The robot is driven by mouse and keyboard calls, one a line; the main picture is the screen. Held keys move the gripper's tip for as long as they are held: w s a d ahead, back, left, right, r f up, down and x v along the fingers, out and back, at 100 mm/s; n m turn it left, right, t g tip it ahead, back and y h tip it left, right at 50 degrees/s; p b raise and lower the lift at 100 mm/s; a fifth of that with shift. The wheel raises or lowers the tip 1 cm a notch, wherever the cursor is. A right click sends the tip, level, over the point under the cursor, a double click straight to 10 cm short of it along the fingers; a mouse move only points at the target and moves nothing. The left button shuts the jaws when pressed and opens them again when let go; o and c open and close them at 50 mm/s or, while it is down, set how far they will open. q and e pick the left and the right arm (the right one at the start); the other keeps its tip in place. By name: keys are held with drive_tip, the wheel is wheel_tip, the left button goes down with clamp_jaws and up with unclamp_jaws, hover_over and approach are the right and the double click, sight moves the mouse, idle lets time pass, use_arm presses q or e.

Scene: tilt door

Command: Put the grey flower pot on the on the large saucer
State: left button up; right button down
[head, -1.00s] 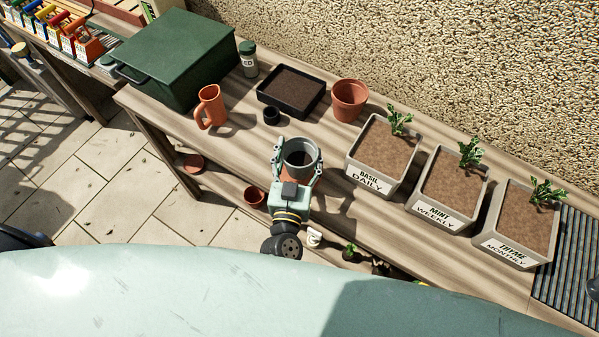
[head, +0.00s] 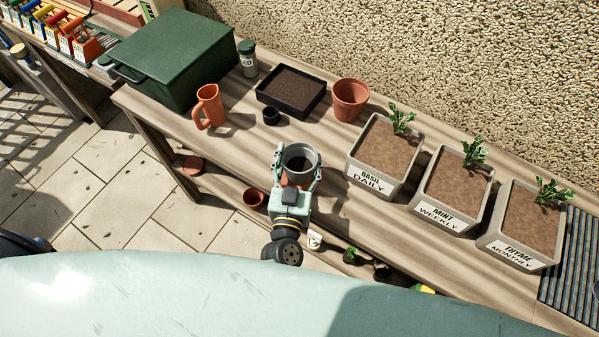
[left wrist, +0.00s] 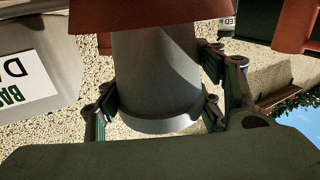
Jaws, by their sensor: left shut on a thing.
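The grey flower pot (head: 301,153) is upright over the front part of the wooden bench, dark inside. My left gripper (head: 297,168) is shut on it, with one finger on each side. In the left wrist view the grey pot (left wrist: 157,75) hangs upside down in the picture between the finger linkages (left wrist: 160,100). A terracotta piece (left wrist: 140,12), likely the large saucer, covers the pot's base there. A little terracotta shows below the pot in the head view. I cannot tell whether pot and saucer touch. My right gripper is not in view.
A terracotta mug (head: 208,107), a black tray of soil (head: 291,108), a small black pot (head: 271,117) and a terracotta pot (head: 350,100) stand behind. The basil planter (head: 352,170) is close on the right. A small terracotta disc (head: 193,165) lies on the lower shelf.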

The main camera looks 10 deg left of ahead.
use_arm(q)
drive_tip(key=shift+f, duration=0.1)
drive_tip(key=o, duration=1.4)
drive_tip(key=shift+o, duration=0.3)
drive_tip(key=o, duration=0.3)
drive_tip(key=s, duration=1.2)
drive_tip(key=shift+d, duration=0.3)
